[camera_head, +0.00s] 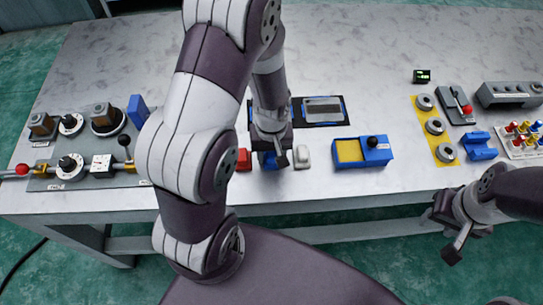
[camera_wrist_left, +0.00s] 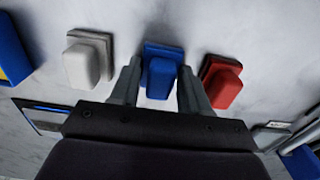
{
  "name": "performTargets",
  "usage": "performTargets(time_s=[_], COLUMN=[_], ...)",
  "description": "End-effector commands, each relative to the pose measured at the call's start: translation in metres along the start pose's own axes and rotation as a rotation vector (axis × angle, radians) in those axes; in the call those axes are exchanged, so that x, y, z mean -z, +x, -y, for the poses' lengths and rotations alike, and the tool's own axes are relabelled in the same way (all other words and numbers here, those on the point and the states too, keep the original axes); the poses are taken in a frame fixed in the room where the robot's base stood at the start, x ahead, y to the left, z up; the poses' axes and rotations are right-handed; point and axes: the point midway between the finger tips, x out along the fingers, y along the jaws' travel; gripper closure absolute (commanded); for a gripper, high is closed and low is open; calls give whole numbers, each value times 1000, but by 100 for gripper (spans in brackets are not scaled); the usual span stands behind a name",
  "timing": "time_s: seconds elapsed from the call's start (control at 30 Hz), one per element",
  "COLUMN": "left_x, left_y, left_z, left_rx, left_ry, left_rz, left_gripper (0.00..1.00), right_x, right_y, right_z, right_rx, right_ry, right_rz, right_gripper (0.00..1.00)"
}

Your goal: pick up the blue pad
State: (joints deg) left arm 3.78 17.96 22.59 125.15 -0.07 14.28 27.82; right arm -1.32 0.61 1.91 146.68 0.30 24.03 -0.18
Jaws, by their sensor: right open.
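The blue pad (camera_wrist_left: 161,76) stands between the red pad (camera_wrist_left: 221,82) and the white pad (camera_wrist_left: 88,60) in the left wrist view. My left gripper (camera_wrist_left: 159,68) has one finger on each side of the blue pad, very close to it. Whether the fingers touch it I cannot tell. In the head view my left gripper (camera_head: 280,160) is low over the table's front part and covers most of the blue pad (camera_head: 268,161). My right gripper (camera_head: 452,228) is open and empty, off the table's front edge at the right.
The red pad (camera_head: 244,160) and white pad (camera_head: 302,157) stand close on either side. A blue box with a yellow top (camera_head: 348,151) lies to the right. Dark trays (camera_head: 323,111) lie behind. Knobs and levers fill both table ends.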

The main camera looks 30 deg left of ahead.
Motion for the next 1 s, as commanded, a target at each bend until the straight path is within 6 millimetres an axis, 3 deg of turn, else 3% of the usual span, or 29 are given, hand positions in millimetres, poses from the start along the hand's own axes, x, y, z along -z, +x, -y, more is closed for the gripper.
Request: performTargets(time_s=[0.33, 0.57, 1.0], left_x=[0, 1, 23], left_y=[-6, -43, -97], left_z=[0, -1, -93], left_rx=[-1, -3, -1], left_ry=[0, 0, 4], left_rz=[-1, -5, -1], left_gripper=[84, 84, 84], right_x=[0, 1, 1], right_y=[-1, -6, -7], right_z=[0, 0, 0], right_rx=[0, 0, 0], right_ry=[0, 0, 0], right_rz=[0, 0, 0], right_gripper=[57, 57, 57])
